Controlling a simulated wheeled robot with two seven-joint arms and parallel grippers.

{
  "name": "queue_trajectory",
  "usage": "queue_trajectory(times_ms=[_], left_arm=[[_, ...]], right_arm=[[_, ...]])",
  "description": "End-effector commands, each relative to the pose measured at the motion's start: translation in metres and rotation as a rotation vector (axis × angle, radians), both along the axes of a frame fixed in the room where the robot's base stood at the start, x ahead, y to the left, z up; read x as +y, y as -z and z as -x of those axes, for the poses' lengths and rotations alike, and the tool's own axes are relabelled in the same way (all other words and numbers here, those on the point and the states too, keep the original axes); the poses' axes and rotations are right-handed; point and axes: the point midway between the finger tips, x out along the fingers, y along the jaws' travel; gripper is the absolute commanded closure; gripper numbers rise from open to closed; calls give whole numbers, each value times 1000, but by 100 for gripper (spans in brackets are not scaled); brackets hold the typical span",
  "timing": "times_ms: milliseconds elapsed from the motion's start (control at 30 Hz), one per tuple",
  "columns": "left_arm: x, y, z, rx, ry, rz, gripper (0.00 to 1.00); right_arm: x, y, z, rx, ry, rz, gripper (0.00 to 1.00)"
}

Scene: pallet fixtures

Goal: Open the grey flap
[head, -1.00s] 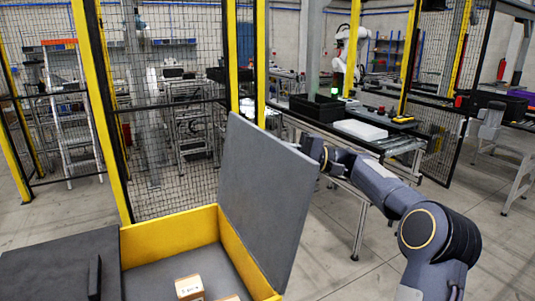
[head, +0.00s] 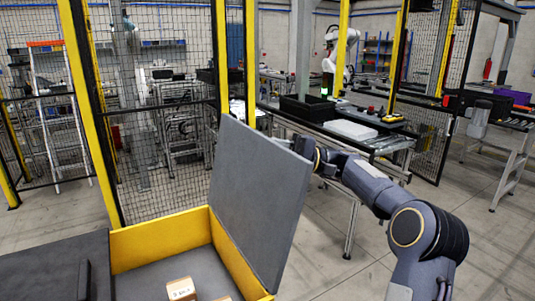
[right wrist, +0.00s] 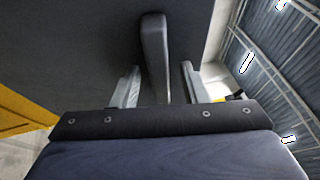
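The grey flap (head: 258,190) stands raised on the right side of a yellow-walled box (head: 160,240), leaning a little outward to the right. My right arm reaches behind its outer face, and the flap hides most of my right gripper in the head view. In the right wrist view, the flap's dark face (right wrist: 70,50) fills the upper left, with a grey bar handle (right wrist: 155,50) on it. My right gripper (right wrist: 160,85) is open, one finger on each side of the handle, with gaps visible. My left gripper is not in view.
A second, dark flap (head: 50,268) with a handle lies flat at the box's left. Small cartons (head: 181,288) sit inside the box. A mesh fence with yellow posts (head: 90,120) stands behind. A conveyor with a black bin (head: 305,107) is beyond my right arm.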

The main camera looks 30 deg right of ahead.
Motion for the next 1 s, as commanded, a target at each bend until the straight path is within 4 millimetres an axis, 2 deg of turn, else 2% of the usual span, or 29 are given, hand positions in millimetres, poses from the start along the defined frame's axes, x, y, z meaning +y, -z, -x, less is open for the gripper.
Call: queue_trajectory(times_ms=[300, 433, 600, 1000], left_arm=[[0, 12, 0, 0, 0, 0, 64], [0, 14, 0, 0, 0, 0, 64], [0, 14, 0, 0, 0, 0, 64], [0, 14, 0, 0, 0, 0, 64]], right_arm=[[-47, 13, 17, -1, 4, 1, 60], [-62, 15, 23, -1, 2, -1, 60], [-69, 16, 26, 0, 0, 0, 60], [-69, 16, 26, 0, 0, 0, 60]])
